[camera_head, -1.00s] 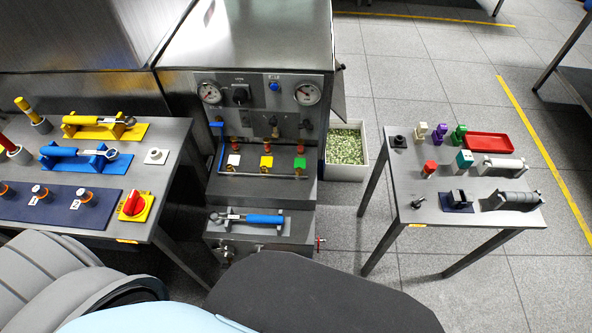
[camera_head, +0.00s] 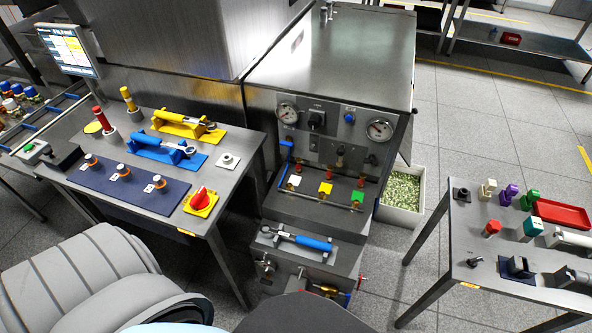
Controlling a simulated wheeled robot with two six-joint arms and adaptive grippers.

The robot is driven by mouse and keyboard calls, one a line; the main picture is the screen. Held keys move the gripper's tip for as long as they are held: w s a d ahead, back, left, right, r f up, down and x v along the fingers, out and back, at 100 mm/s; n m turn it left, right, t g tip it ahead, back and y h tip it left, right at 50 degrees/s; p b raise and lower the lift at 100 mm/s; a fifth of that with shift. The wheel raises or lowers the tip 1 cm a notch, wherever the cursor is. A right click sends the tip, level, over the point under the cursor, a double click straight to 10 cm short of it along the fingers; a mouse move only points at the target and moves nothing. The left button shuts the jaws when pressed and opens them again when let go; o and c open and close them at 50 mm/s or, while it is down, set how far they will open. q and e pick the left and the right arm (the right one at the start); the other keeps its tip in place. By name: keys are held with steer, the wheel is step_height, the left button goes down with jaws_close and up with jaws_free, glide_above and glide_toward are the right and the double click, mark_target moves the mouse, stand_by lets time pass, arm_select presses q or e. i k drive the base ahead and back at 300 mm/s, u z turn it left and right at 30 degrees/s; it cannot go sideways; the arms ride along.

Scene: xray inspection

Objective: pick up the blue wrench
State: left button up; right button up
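Two blue-handled wrenches are in view. One blue wrench (camera_head: 147,139) lies in a blue holder (camera_head: 198,160) on the left table, its metal head toward the right. The other blue-handled wrench (camera_head: 314,243) lies on the low front ledge of the steel machine (camera_head: 343,205), its metal end to the left. Neither of my grippers shows in the view, and nothing is seen touching either wrench.
The left table also bears a yellow tool in a yellow holder (camera_head: 222,136), a red knob on a yellow plate (camera_head: 201,200) and a dark blue panel (camera_head: 103,178). A white bin (camera_head: 413,214) stands right of the machine. The right table (camera_head: 462,240) holds small parts and a red tray (camera_head: 562,213).

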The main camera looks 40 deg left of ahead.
mark_target(306, 242)
steer(key=z, duration=0.6)
steer(key=k, duration=0.15)
steer(key=u, duration=1)
steer(key=i, duration=0.25)
steer(key=u, duration=0.65)
steer(key=k, duration=1)
steer(key=z, duration=1.4)
steer(key=i, duration=1.45)
steer(key=u, duration=3.3)
